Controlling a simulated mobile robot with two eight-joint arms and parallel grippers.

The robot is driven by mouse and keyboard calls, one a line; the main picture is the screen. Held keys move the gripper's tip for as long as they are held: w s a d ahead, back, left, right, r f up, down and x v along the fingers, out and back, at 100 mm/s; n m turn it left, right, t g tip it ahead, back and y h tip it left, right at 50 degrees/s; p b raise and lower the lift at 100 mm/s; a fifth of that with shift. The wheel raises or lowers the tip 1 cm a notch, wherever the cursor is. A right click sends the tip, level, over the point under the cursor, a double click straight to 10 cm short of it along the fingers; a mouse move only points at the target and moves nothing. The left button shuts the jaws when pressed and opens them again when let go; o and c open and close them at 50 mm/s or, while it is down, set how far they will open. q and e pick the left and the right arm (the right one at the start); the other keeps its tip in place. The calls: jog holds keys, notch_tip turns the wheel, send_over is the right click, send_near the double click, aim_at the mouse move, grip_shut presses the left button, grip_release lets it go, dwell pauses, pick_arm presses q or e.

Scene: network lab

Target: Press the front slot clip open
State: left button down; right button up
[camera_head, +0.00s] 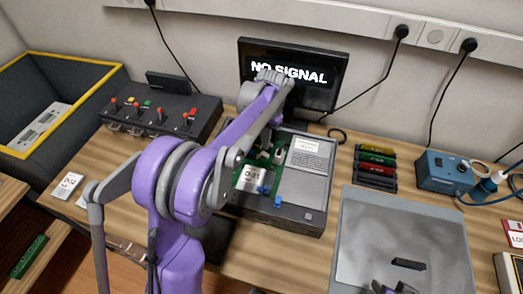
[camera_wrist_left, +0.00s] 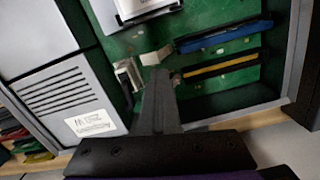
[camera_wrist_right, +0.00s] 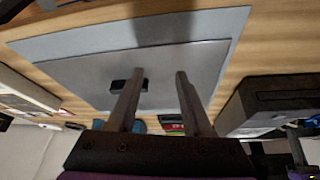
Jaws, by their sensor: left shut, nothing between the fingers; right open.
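The open computer case (camera_head: 300,215) stands mid-table, its green board (camera_wrist_left: 130,42) showing in the left wrist view. That board carries a blue slot (camera_wrist_left: 225,37) and a yellow-edged slot (camera_wrist_left: 220,68). A pale clip (camera_wrist_left: 156,56) stands tilted by the blue slot's end; a smaller clip (camera_wrist_left: 176,79) is at the yellow-edged slot's end. My left gripper (camera_wrist_left: 158,74) is shut and empty, its tips close to both clips; I cannot tell whether they touch. My right gripper (camera_wrist_right: 160,72) is open and empty over the grey mat (camera_wrist_right: 80,75).
A monitor (camera_head: 310,75) stands behind the case. A black switch box (camera_head: 160,118) is at left. Colored modules (camera_head: 376,167) and a blue device (camera_head: 445,172) are at right.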

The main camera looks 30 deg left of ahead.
pick_arm(q)
jog(key=shift+w+a+f, duration=0.35)
jog(key=shift+w, duration=0.25)
jog(key=shift+s+d+r, duration=0.2)
jog(key=shift+d+r, duration=0.05)
jog(key=shift+r, duration=0.15)
notch_tip(320, 180, up, 10)
jog(key=w, duration=0.1)
jog(key=shift+w+a+p, duration=0.15)
jog(key=shift+a+p, duration=0.1)
jog(key=shift+p, duration=0.15)
